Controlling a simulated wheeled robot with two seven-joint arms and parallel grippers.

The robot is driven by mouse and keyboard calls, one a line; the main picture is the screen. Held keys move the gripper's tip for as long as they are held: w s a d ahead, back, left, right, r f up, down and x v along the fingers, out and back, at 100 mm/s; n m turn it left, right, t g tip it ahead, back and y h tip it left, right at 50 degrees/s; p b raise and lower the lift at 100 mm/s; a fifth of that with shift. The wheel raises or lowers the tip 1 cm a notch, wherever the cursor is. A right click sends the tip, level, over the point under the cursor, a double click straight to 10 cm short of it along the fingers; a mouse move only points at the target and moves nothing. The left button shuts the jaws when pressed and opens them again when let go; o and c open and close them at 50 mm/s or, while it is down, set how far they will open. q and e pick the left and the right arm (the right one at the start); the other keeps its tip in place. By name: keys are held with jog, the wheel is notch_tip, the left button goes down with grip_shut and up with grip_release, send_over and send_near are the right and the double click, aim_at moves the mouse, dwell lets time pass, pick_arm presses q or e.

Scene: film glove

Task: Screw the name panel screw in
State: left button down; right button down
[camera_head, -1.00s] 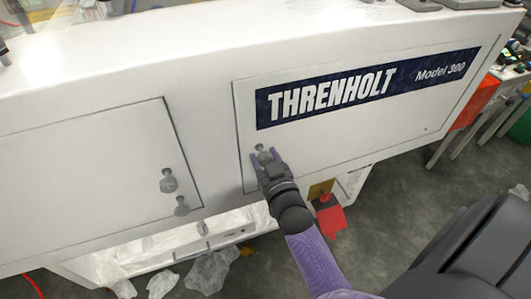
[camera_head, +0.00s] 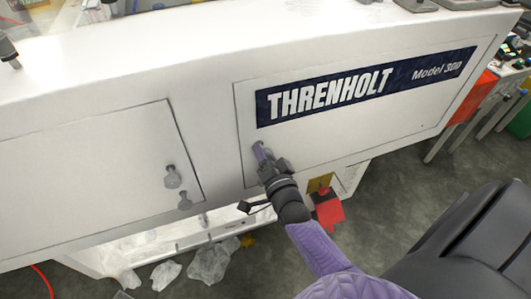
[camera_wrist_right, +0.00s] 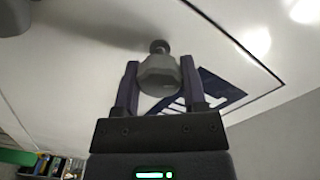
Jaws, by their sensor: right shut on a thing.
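The white name panel (camera_head: 340,145) bears a dark blue THRENHOLT label (camera_head: 330,98). My right gripper (camera_head: 262,153) is at the panel's lower left part. In the right wrist view my right gripper (camera_wrist_right: 158,88) has its two purple fingers on either side of the grey knob of the name panel screw (camera_wrist_right: 158,72), shut on it. A round stem end shows beyond the knob, close to the white panel surface. How deep the screw sits cannot be told. In the head view the fingers mostly hide the screw. My left gripper is not in view.
A second white panel (camera_head: 80,185) to the left has two grey knobs (camera_head: 172,177) near its right edge. A red part (camera_head: 327,210) is below my right wrist. Crumpled clear plastic (camera_head: 208,262) lies on the floor. A dark chair (camera_head: 460,245) is at lower right.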

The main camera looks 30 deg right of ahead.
jog(key=m, duration=0.3)
jog(key=shift+f+m, duration=0.1)
jog(key=shift+m, duration=0.2)
jog(key=shift+m+b, duration=0.3)
jog(key=shift+m, duration=2)
jog(key=shift+c, duration=0.7)
grip_release()
jog(key=p+v, duration=0.1)
jog(key=v, duration=0.9)
jog(key=shift+d, duration=0.1)
